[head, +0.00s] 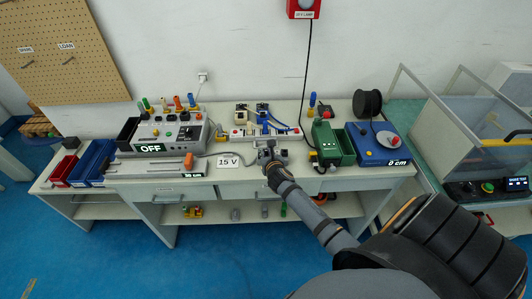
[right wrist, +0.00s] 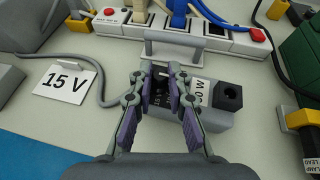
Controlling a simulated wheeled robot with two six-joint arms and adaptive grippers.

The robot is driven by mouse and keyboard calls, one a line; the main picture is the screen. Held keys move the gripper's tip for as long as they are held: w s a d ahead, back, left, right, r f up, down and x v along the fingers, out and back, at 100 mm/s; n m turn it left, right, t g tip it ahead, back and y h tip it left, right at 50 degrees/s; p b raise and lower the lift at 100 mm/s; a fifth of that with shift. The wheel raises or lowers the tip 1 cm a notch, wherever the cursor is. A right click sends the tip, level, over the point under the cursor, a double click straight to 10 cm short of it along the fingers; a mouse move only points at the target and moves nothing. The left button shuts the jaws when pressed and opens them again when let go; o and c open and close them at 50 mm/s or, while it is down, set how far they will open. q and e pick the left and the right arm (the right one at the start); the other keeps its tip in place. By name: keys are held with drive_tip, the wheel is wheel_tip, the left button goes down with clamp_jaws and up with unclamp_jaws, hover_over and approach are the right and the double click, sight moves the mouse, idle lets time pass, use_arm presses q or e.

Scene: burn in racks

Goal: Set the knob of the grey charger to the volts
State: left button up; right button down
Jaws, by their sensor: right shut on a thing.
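The grey charger (right wrist: 213,121) lies on the bench below the power strip in the right wrist view, with a partly hidden white label ending in "0 W". In the head view the charger (head: 282,153) is mostly behind my right gripper (head: 268,160). My right gripper (right wrist: 164,84) is shut on the charger's dark knob (right wrist: 160,92), one finger on each side. The fingers hide most of the knob and its scale, so its setting cannot be read. A white card (right wrist: 67,84) reads "15 V" left of the charger. My left gripper is not in view.
The power strip (right wrist: 195,30) with plugs and cables is close behind the charger. A grey cable (right wrist: 103,88) curves between card and charger.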

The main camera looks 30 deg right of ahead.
drive_tip(key=shift+a+m+h, duration=0.1)
drive_tip(key=shift+m+h, duration=0.2)
drive_tip(key=shift+w+a+f+m+g+h+b, duration=0.1)
drive_tip(key=shift+m+g+h+b, duration=0.3)
drive_tip(key=shift+m+h+b, duration=0.15)
drive_tip(key=m+g+h, duration=0.1)
drive_tip(key=m+g+h+b, duration=0.1)
drive_tip(key=m+h, duration=0.1)
drive_tip(key=m+g+h, duration=0.1)
drive_tip(key=shift+w+a+m+b, duration=0.25)
drive_tip(key=shift+b, duration=0.1)
drive_tip(key=m+g+h+b, duration=0.1)
drive_tip(key=g, duration=0.1)
drive_tip(key=m+g+h+b, duration=0.1)
drive_tip(key=m+g, duration=0.1)
drive_tip(key=shift+w+m, duration=0.2)
drive_tip(key=shift+m, duration=0.1)
drive_tip(key=m+g+b, duration=0.1)
drive_tip(key=g+b, duration=0.1)
drive_tip(key=m+g+b, duration=0.2)
drive_tip(key=b, duration=0.1)
drive_tip(key=m+g+h+b, duration=0.1)
drive_tip(key=m+g+b, duration=0.1)
drive_tip(key=b, duration=0.1)
drive_tip(key=shift+w+f, duration=0.15)
drive_tip(key=shift+w, duration=0.1)
drive_tip(key=shift+r+m+g+b, duration=0.2)
drive_tip(key=shift+m+g+b, duration=0.45)
drive_tip(key=shift+b, duration=0.35)
